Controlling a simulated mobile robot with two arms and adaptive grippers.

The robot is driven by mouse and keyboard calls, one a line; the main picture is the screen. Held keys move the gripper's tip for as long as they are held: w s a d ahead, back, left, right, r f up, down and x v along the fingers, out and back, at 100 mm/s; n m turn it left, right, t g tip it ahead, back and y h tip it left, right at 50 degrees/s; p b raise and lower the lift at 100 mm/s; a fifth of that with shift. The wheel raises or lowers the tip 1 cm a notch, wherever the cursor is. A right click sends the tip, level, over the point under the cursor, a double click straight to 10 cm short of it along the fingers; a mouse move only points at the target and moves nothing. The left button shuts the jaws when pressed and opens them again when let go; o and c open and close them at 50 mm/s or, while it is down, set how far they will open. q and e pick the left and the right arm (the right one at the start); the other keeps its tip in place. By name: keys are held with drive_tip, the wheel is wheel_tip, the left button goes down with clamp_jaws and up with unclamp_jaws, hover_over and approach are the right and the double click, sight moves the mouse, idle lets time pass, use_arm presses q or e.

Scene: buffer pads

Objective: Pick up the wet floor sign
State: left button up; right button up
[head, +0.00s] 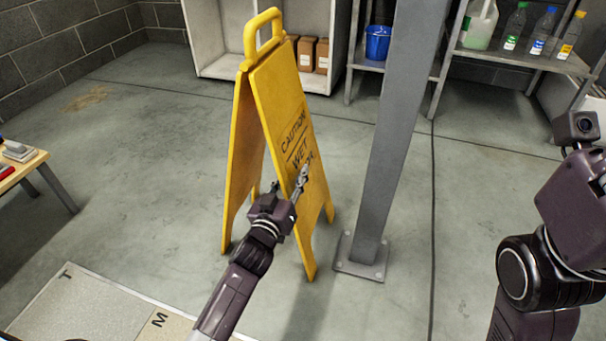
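The wet floor sign (283,98) is a yellow A-frame board with a loop handle on top and dark "CAUTION WET FLOOR" lettering. It stands upright and spread on the concrete floor, left of a grey post. My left gripper (288,180) is in front of the sign's lower lettering, well below the handle, and covers part of it. Its fingers look apart with nothing between them; I cannot tell whether they touch the board. My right gripper (581,98) is at the right edge, far from the sign, partly hidden by its wrist camera and cut off.
The grey post (386,150) with its bolted base plate (361,257) stands just right of the sign. Behind are a white cabinet (232,30) with brown boxes and shelves with a blue bucket (377,43) and bottles. A wooden table (22,166) is at left. Floor left of the sign is clear.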

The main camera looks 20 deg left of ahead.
sight(298, 165)
use_arm(q)
drive_tip(key=shift+w+b, duration=0.65)
drive_tip(key=shift+w, duration=0.95)
clamp_jaws()
drive_tip(key=shift+r, duration=0.25)
